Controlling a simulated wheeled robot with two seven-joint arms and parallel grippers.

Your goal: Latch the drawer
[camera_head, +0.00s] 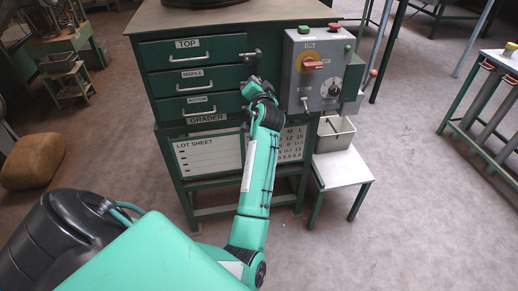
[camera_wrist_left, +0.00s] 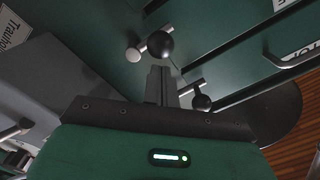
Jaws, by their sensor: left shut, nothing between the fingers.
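The green cabinet has three drawers: top (camera_head: 220,48), middle (camera_head: 222,75) and bottom (camera_head: 224,102). All three look closed or nearly so. A small latch lever (camera_head: 250,55) sits on the cabinet face right of the drawers. In the left wrist view, a black ball knob (camera_wrist_left: 160,44) on a metal bar is just beyond my fingertips, and a second black knob (camera_wrist_left: 201,102) is to the right. My left gripper (camera_head: 249,88) is below the latch lever, shut and empty; its fingers (camera_wrist_left: 160,80) show in the wrist view. Whether they touch the knob is unclear. My right gripper is out of view.
A lot sheet board (camera_head: 209,155) hangs under the drawers.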

